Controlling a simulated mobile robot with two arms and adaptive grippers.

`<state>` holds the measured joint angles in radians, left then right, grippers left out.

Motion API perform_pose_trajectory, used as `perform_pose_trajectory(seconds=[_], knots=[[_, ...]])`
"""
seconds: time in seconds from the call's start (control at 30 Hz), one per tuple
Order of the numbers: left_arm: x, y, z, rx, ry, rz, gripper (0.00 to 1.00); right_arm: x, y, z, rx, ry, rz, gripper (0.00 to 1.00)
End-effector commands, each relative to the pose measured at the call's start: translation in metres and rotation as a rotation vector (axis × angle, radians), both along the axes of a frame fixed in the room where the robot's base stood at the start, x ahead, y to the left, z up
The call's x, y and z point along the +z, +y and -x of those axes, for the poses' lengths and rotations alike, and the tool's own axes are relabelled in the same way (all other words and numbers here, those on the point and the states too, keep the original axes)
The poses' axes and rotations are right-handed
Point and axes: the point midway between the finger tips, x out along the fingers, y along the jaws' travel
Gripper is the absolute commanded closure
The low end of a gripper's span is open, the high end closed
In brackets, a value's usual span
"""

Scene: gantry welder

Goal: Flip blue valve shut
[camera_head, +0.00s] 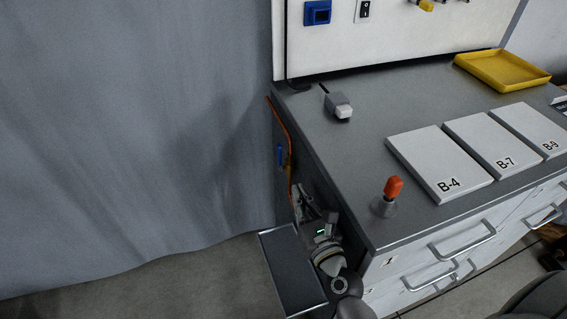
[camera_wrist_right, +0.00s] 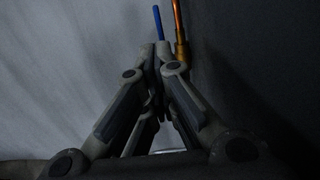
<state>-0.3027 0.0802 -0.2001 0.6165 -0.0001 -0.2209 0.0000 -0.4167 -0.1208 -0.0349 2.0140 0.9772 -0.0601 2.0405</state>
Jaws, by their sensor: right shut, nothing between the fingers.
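The blue valve handle (camera_head: 280,155) is a small upright blue bar on an orange pipe (camera_head: 290,132) at the left side of the workbench. In the right wrist view the blue handle (camera_wrist_right: 158,22) stands upright just beyond the fingertips, left of the copper-coloured pipe (camera_wrist_right: 179,28). My right gripper (camera_head: 308,200) is beside the bench's left side, below the handle in the head view. Its fingers (camera_wrist_right: 155,62) are closed together with nothing between them. Whether they touch the handle I cannot tell. The lower part of the handle is hidden behind the fingers. My left gripper is not in view.
The grey workbench (camera_head: 350,160) bears an orange-topped lever (camera_head: 393,187), a grey-white block (camera_head: 340,107), labelled white plates (camera_head: 437,163) and a yellow tray (camera_head: 503,70). A grey curtain (camera_head: 130,120) hangs at the left, with a narrow gap to the bench. A dark-topped panel (camera_head: 292,272) stands near my right arm.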

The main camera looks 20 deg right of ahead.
Motion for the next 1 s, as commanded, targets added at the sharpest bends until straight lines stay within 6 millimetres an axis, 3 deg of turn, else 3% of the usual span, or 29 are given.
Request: perform_pose_trajectory(seconds=[0.5, 0.7, 1.0], knots=[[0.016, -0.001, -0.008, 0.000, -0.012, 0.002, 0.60, 0.002, 0.004, -0.092, 0.001, -0.001, 0.001, 1.00], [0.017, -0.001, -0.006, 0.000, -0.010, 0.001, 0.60, 0.000, 0.004, -0.110, 0.002, 0.000, 0.001, 1.00], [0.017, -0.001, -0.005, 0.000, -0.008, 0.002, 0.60, 0.000, 0.004, -0.114, 0.001, 0.000, 0.001, 1.00]])
